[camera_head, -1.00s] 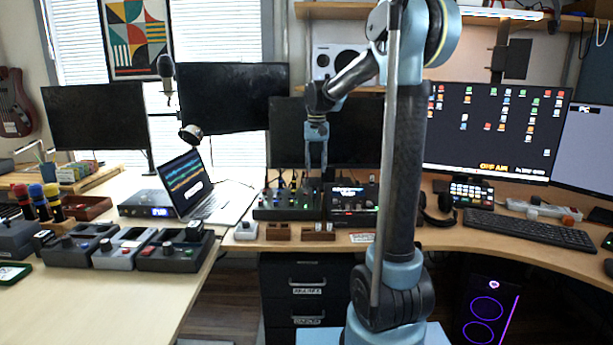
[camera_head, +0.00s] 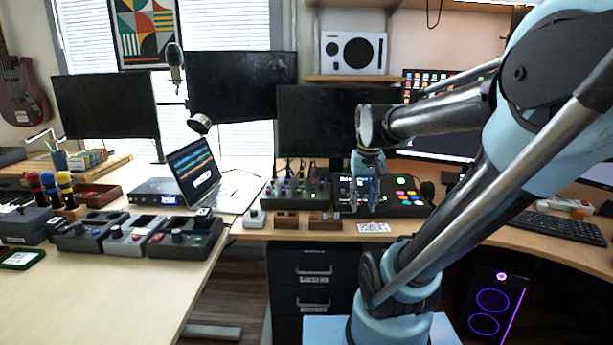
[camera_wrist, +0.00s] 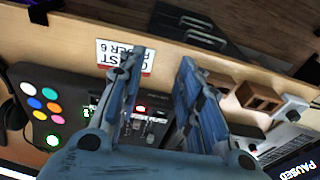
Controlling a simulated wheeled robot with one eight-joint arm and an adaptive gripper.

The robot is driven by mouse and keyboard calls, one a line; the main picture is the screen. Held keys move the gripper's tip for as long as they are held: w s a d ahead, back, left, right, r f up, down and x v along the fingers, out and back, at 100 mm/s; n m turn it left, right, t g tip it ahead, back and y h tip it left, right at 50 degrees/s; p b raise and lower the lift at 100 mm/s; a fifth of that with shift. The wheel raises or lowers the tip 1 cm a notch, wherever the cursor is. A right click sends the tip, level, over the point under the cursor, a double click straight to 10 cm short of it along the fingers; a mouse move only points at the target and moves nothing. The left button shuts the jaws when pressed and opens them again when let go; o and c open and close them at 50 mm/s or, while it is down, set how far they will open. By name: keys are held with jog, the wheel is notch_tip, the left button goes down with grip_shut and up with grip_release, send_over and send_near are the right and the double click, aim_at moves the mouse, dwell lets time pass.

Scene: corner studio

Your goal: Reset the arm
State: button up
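My gripper (camera_head: 364,200) hangs from my blue and black arm, pointing down over the front of the right desk, before the dark audio gear. In the wrist view my gripper (camera_wrist: 160,66) has two blue fingers spread apart with nothing between them. Past the fingers are a white label card (camera_wrist: 126,56), the desk edge and a dark control box with sliders. Whether the fingers touch the gear below cannot be told.
A pad controller with coloured buttons (camera_head: 407,196) and a mixer (camera_head: 290,198) are close to my gripper. Small wooden holders (camera_head: 286,221) line the desk edge. A laptop (camera_head: 198,172) stands to the left. Monitors stand behind; the left table's front is clear.

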jog(key=s+d+f, duration=0.2)
jog(key=s+f, duration=0.8)
jog(key=s, duration=0.1)
jog(key=shift+d+f+t, duration=0.2)
jog(key=shift+f+t, duration=0.15)
jog(key=shift+t, duration=0.05)
jog(key=shift+w, duration=0.1)
jog(key=shift+w+f, duration=0.2)
jog(key=shift+w, duration=0.25)
dwell(0.5)
